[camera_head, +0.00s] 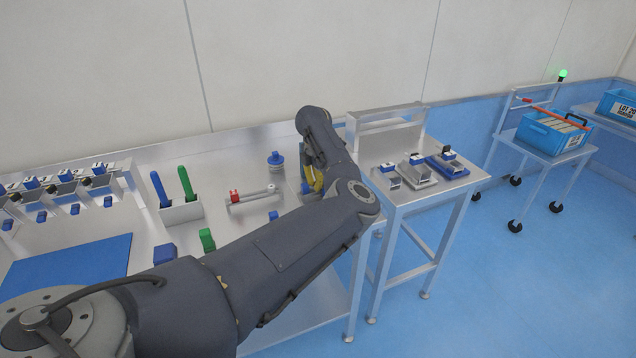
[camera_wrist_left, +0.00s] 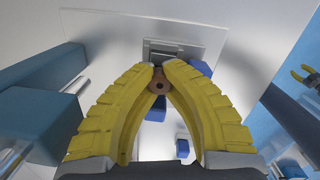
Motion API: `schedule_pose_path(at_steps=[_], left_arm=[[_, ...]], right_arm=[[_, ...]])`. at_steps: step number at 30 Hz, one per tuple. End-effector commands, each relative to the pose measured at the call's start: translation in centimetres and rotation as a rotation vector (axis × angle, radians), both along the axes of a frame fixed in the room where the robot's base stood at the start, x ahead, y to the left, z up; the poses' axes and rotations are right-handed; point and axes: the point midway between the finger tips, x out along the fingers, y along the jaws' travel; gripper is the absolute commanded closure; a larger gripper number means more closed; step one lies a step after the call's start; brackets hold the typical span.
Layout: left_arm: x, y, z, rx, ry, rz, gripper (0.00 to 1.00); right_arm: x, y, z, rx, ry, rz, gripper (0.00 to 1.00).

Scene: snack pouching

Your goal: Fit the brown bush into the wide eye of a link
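My left gripper (camera_wrist_left: 160,75) points away from the camera in the left wrist view. Its two yellow fingers meet at the tips around the small brown bush (camera_wrist_left: 158,86), whose round end with a dark hole shows between them. In the head view the left gripper (camera_head: 314,180) is mostly hidden behind my own arm, at the right end of the bench. A grey rod-like part (camera_head: 258,195), which looks like the link, lies there on the bench with a red piece at its left end. My right gripper (camera_wrist_left: 302,74) shows small at the right edge of the wrist view, its yellow fingers apart and empty.
A holder (camera_head: 181,213) with blue and green handles stands left of the rod. A blue knob-like part (camera_head: 275,159) stands behind it. A blue mat (camera_head: 68,264) lies at the left. A side table (camera_head: 455,184) carries several small devices.

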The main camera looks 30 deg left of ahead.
Motion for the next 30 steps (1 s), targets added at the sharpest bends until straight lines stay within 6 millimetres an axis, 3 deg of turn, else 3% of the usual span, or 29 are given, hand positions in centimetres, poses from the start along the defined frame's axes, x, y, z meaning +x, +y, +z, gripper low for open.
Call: schedule_pose_path(at_steps=[11,12,18,30], left_arm=[[-0.05,0.0,-0.85,-0.001,0.001,0.0,1.0],[-0.05,0.0,-0.89,-0.001,0.001,0.0,0.91],[-0.05,-0.09,-0.94,-0.001,0.002,-0.001,0.67],[0.01,-0.31,-0.61,-0.005,0.001,-0.002,0.67]], right_arm=[[0.02,0.01,0.0,0.0,0.0,0.0,0.56],[0.02,0.01,0.0,0.0,0.0,0.0,0.56],[0.02,0.01,0.0,0.0,0.0,0.0,0.56],[0.08,-0.21,-0.01,-0.002,-0.001,0.001,0.56]])
